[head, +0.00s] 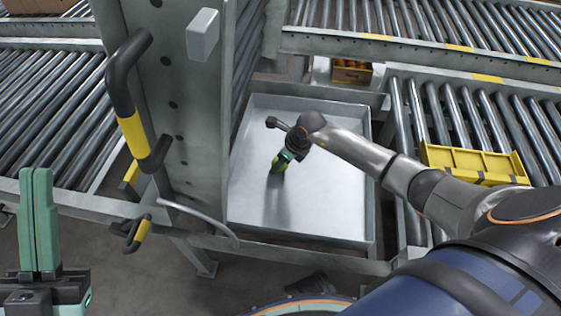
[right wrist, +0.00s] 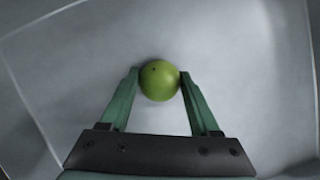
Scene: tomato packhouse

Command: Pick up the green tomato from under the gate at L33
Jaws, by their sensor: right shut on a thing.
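The green tomato (right wrist: 159,80) is round and plain green. In the right wrist view it sits between the two green fingertips of my right gripper (right wrist: 158,82), which is shut on it. In the head view my right gripper (head: 277,167) points down over a pale metal tray (head: 320,205); the tomato cannot be made out there. The tall grey metal gate (head: 185,110) stands at the left of the tray, with a black and yellow handle (head: 130,120). My left gripper (head: 38,172) is at the lower left, fingers together and empty. No L33 label is legible.
Roller conveyors lie at the left (head: 50,110), the back (head: 420,20) and the right (head: 480,110). A small box of reddish fruit (head: 352,73) is behind the tray. The tray has raised walls; its floor is otherwise clear.

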